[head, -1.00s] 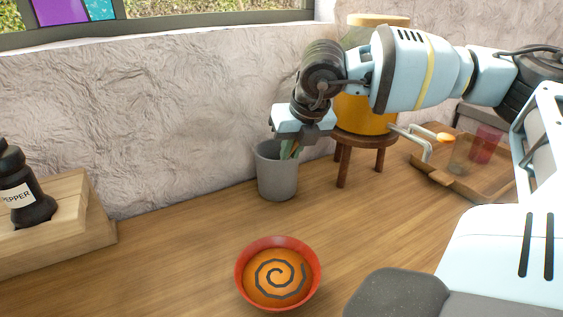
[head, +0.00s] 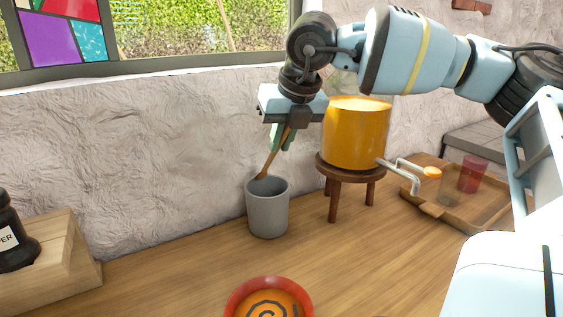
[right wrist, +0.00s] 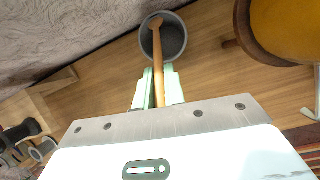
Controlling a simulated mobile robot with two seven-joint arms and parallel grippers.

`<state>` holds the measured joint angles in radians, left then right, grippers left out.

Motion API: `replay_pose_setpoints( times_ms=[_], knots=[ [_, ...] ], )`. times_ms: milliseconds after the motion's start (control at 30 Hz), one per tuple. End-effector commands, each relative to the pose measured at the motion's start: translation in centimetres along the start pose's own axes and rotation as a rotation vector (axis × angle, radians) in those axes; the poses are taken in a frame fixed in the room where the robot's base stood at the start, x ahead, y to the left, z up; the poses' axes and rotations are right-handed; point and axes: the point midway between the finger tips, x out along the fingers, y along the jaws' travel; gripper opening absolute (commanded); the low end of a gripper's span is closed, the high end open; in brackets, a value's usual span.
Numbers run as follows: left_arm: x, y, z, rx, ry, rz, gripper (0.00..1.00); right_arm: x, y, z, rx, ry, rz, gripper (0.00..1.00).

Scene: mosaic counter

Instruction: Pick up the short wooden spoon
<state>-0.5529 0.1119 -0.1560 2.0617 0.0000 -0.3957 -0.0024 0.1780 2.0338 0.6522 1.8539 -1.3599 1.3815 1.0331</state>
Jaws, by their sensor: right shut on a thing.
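The wooden spoon (head: 271,163) hangs tilted from my right gripper (head: 281,138), its bowl end at or just above the rim of the grey cup (head: 267,212). My right gripper is shut on the spoon's upper part, above the cup. In the right wrist view the spoon (right wrist: 158,62) runs from between the green fingers (right wrist: 157,88) toward the mouth of the grey cup (right wrist: 173,42). From that view I cannot tell whether its tip is still inside the cup. My left gripper is not in view.
A yellow dispenser (head: 355,135) with a metal tap stands on a wooden stool (head: 333,203) right of the cup. A wooden tray (head: 465,211) with glasses is at the right. A red bowl (head: 232,300) is in front, and a pepper mill (head: 14,235) at left.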

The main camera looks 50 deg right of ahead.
Motion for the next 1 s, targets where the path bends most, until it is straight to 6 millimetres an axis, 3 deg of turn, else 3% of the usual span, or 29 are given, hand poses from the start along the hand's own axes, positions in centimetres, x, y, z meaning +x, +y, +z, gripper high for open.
replay_pose_setpoints(
  times_ms=[400,600,800,1000],
  knots=[
    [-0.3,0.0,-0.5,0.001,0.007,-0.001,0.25,-9.6,1.1,4.0,0.001,-0.006,-0.001,0.0],
    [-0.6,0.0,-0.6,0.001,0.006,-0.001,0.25,-13.3,1.5,5.5,0.002,-0.003,-0.001,0.0],
    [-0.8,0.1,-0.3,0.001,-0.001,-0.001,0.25,-15.6,1.8,6.4,0.0,-0.001,-0.001,0.0],
    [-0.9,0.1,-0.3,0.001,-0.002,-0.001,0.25,-16.3,1.9,6.7,-0.001,0.0,0.0,0.0]
  ],
)
